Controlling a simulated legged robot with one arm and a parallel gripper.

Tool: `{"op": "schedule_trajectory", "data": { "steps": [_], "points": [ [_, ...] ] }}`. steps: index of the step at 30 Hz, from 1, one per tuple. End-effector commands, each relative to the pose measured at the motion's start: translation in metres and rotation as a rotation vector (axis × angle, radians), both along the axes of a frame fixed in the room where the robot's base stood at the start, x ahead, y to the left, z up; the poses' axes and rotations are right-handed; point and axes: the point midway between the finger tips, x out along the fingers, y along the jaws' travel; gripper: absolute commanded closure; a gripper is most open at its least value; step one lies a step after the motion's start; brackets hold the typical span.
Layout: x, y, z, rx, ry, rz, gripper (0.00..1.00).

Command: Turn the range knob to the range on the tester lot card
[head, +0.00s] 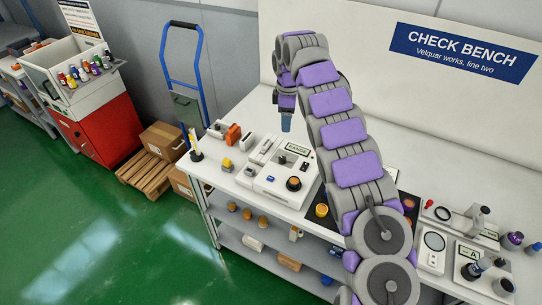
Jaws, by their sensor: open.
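A white tester (262,184) stands on the bench, left of my arm. A dark round knob (293,184) sits on its front right part. A small plate reading RANGE (298,149) stands at its back. The knob's pointer and scale are too small to read. I cannot make out a lot card with a readable range. My gripper (287,124) hangs pointing down from my raised arm, above the back of the tester and apart from the knob. It is open, with nothing seen in it.
Small orange, white and yellow items (227,163) stand left of the tester. A dark mat (408,203) lies partly behind my arm. Gauges and another device marked A (468,255) stand at the right. A blue hand truck (184,70) and boxes (162,141) are beyond the bench's left end.

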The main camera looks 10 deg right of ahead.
Motion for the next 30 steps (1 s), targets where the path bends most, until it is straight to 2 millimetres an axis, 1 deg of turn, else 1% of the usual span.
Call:
{"op": "schedule_trajectory", "data": {
  "steps": [7,11,24,30],
  "points": [
    [0.003,0.003,-0.012,0.012,-0.002,0.034,0.44],
    [0.003,0.002,-0.028,0.012,-0.001,0.033,0.44],
    [0.003,0.002,-0.116,0.013,0.0,0.033,0.44],
    [0.003,0.003,-0.151,0.013,-0.003,0.032,0.44]
  ]
}}
